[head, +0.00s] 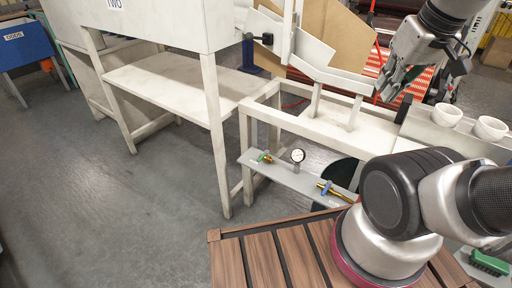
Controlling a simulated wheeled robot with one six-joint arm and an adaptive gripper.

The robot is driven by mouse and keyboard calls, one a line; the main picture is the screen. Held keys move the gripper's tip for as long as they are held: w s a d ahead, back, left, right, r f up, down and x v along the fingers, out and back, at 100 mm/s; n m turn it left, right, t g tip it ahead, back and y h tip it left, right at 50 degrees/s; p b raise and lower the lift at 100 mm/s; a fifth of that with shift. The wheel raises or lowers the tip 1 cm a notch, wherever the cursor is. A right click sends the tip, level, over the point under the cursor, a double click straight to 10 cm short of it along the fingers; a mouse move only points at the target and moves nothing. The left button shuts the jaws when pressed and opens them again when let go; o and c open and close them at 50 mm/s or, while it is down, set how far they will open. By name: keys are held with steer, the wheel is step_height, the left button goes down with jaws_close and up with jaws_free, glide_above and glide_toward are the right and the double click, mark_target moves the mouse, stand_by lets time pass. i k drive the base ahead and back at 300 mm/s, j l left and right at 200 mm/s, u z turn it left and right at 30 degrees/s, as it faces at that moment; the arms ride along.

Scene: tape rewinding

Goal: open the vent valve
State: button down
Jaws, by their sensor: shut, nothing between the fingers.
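A grey panel (285,177) is fixed low on the white frame, in the middle of the head view. A small valve with a green handle (264,157) sits at its left end. A brass valve with a blue handle (334,191) sits at its right end. A round white gauge (298,156) stands between them. I cannot tell from labels which valve is the vent valve. My gripper (388,92) is at the upper right, well above and to the right of the panel, shut and empty. It touches neither valve.
A white frame table (165,82) stands at the left. A sloped white chute (335,75) rises behind the panel. Two white cups (447,114) stand on a ledge at the right. A slatted wooden surface (265,262) is in front. Grey floor at the left is clear.

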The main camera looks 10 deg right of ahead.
mark_target(267, 152)
steer(key=i+j, duration=0.1)
steer(key=j+z, duration=0.1)
steer(key=z, duration=0.95)
steer(key=j+z, duration=0.25)
steer(key=j, duration=0.2)
steer(key=j+z, duration=0.25)
steer(key=j, duration=1.75)
steer(key=k+l+z, duration=0.2)
steer(key=k+z, duration=0.25)
